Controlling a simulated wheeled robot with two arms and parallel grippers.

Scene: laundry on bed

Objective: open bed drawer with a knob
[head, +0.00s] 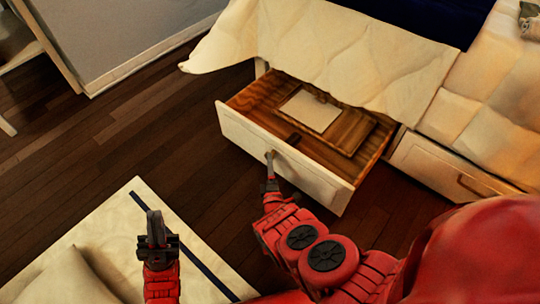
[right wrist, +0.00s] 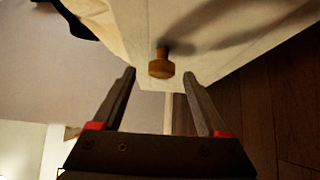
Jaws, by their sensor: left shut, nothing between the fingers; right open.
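The bed drawer (head: 240,122) stands pulled out from under the bed, its white front facing my right arm and its wooden inside showing. Its round wooden knob (right wrist: 161,66) shows clearly in the right wrist view. My right gripper (head: 269,162) is at the drawer front by the knob. In the right wrist view, the fingers of my right gripper (right wrist: 159,73) are open, one on each side of the knob, with a gap to it. Whether they touch it from the side cannot be told. My left gripper (head: 155,222) is shut and empty, over the pale rug at lower left.
A pale flat object (head: 310,110) lies inside the drawer. A cream quilt (head: 350,55) hangs over the drawer's back. A second drawer (head: 430,165) with a handle is shut at right. A pale rug (head: 115,215) lies at lower left; dark wood floor (head: 150,130) is clear.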

